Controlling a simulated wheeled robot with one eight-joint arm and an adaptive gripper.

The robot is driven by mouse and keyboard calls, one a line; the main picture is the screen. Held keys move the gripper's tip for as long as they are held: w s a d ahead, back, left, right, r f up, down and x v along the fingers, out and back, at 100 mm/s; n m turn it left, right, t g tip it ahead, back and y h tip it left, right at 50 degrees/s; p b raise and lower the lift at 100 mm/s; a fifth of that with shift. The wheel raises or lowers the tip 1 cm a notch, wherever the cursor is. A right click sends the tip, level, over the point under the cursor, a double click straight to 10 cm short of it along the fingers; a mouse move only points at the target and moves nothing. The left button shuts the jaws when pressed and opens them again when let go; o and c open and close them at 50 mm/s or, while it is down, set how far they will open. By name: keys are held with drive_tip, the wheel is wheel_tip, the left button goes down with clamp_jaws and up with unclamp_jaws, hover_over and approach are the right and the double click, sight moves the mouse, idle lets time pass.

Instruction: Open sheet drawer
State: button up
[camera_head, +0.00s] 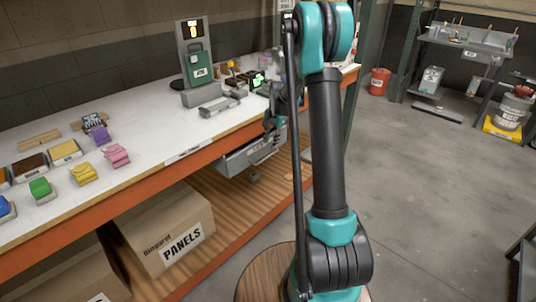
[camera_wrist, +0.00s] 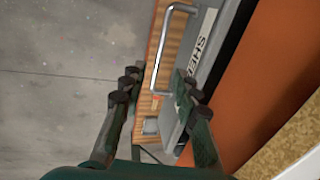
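The sheet drawer (camera_head: 248,158) is a grey metal unit hung under the front edge of the workbench in the head view. In the wrist view, its front (camera_wrist: 205,60) carries a white label, partly cut off, starting "SHE". A silver bar handle (camera_wrist: 162,50) stands out from that front. My gripper (camera_wrist: 158,92) is open and empty in the wrist view. Its fingers are spread, with the lower end of the handle in line with the gap between them; I cannot tell whether they touch. In the head view, my gripper (camera_head: 273,122) is at the bench edge above the drawer, partly hidden by my arm.
The white workbench top (camera_head: 150,120) holds coloured blocks, trays and a green container (camera_head: 197,68). A wooden lower shelf (camera_head: 225,205) holds a cardboard box (camera_head: 165,230) marked "PANELS". The orange bench edge (camera_wrist: 250,90) lies right of the drawer. Grey floor (camera_head: 430,190) is open at right.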

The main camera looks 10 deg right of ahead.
drive_tip(key=f, duration=0.5)
drive_tip(key=w+a+f, duration=0.1)
drive_tip(key=f, duration=0.2)
drive_tip(key=shift+w, duration=0.1)
drive_tip(key=shift+c, duration=0.5)
clamp_jaws()
